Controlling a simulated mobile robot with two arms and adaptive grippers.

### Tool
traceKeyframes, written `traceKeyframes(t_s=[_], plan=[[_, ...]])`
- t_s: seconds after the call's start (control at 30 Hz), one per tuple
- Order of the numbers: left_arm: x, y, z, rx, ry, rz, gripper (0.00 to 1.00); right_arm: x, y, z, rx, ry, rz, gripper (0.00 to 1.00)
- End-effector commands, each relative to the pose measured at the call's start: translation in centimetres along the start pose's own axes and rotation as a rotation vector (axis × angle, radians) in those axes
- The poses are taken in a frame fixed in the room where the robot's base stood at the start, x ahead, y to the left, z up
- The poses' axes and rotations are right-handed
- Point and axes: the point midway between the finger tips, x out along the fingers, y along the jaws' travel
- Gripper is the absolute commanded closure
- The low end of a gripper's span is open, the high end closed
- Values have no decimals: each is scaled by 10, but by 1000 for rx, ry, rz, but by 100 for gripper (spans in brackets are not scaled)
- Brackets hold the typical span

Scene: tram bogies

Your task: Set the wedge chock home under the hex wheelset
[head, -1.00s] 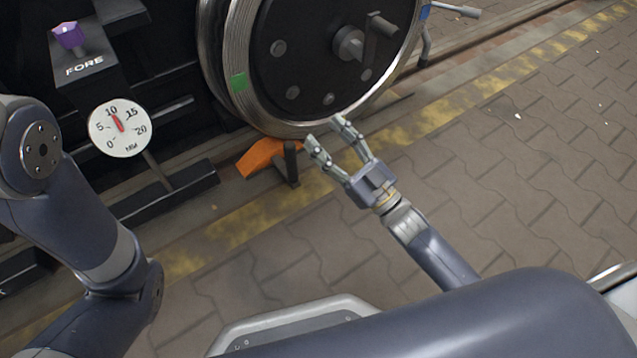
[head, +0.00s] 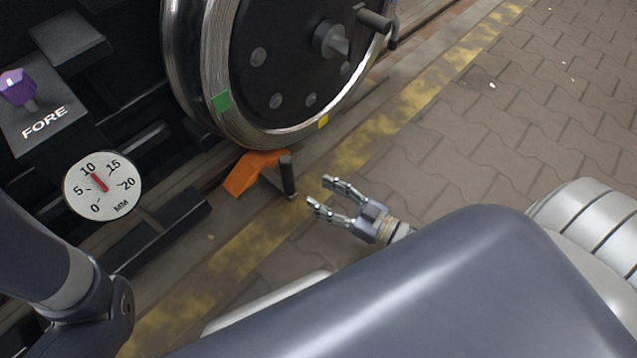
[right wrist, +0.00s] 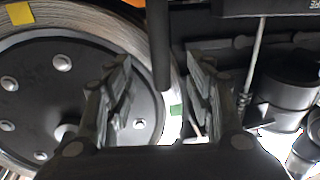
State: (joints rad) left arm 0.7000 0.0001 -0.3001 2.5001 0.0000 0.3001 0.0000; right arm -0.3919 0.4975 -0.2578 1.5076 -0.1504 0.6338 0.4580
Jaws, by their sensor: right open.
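The wheelset (head: 285,60) is a large dark wheel with a bright steel rim, bolts on its face and a crank at its hub. It also shows in the right wrist view (right wrist: 85,95). The orange wedge chock (head: 252,172) lies low at the wheel's bottom edge; I cannot tell whether it touches the rim. Its dark upright handle (head: 287,177) shows between my fingers in the right wrist view (right wrist: 158,45). My right gripper (head: 319,193) is open and empty, just right of the handle and apart from it. My left gripper is out of view.
A round dial (head: 103,186) in mm, its red needle near 10, stands left of the chock. A purple knob (head: 17,88) sits on a block marked FORE. Green and yellow marks are on the wheel rim. Paving right of the yellow strip (head: 400,110) is clear.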

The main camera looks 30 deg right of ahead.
Motion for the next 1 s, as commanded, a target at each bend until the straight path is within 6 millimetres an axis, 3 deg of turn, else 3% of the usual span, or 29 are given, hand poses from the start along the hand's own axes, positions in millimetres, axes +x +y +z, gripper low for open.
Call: traceKeyframes(t_s=[0.27, 0.7, 1.0], plan=[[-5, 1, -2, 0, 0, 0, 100, 7, 0, 1, -1, 2, 0, 50], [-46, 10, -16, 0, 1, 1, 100, 80, 0, 3, -1, 6, -1, 50], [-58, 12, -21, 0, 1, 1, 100, 107, 0, 0, 0, 2, -1, 50]])
